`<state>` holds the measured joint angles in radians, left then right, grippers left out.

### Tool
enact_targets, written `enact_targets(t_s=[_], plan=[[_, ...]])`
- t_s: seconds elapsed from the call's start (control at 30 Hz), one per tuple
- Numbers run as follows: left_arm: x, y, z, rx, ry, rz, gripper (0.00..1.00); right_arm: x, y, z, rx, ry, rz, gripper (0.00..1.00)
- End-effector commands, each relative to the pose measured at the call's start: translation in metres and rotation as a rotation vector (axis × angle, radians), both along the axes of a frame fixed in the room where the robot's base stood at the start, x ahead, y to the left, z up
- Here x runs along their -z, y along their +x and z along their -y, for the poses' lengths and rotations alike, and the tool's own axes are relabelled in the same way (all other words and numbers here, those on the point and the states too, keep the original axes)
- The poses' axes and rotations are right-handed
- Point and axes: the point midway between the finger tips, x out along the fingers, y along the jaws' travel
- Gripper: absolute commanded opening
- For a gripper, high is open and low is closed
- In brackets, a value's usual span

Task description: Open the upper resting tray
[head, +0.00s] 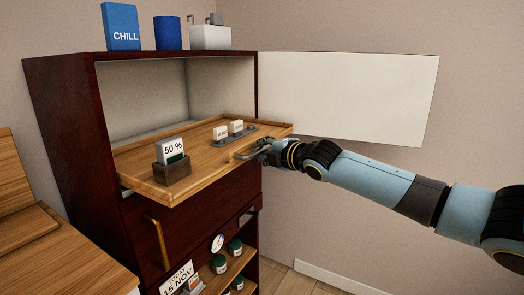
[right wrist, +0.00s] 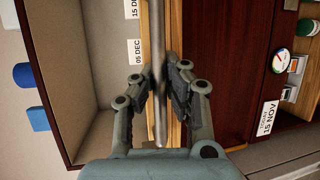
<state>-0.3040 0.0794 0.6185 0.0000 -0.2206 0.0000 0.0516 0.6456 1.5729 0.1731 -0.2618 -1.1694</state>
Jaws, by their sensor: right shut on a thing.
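The upper resting tray (head: 207,182) is a light wooden board with a low rim. It sticks out of the front of the dark red cabinet's upper compartment. My right gripper (head: 262,154) is at the tray's front edge, toward its right end. In the right wrist view, its fingers (right wrist: 165,85) are closed around a grey metal bar handle (right wrist: 158,50) that runs along the tray's wooden front (right wrist: 176,40). My left gripper is not in view.
The cabinet's white door panel (head: 345,95) is open to the right. Below are a drawer with a brass handle (head: 158,242) and shelves with green jars (head: 219,264).

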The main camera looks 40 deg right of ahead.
Motion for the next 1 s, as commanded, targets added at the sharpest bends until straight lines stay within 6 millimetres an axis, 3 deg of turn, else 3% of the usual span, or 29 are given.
enact_targets(t_s=[0.37,0.4,0.6,1.0], plan=[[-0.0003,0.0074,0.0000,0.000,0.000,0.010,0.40,-0.0021,0.0006,0.0000,-0.001,-0.005,0.003,0.00],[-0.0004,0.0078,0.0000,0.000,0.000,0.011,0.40,-0.0021,0.0006,0.0001,-0.001,-0.005,0.003,0.10],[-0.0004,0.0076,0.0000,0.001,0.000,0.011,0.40,-0.0015,0.0005,0.0000,-0.001,-0.003,0.003,0.36],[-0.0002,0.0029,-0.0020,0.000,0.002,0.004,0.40,-0.0021,-0.0065,-0.0001,-0.001,-0.004,0.001,0.36]])
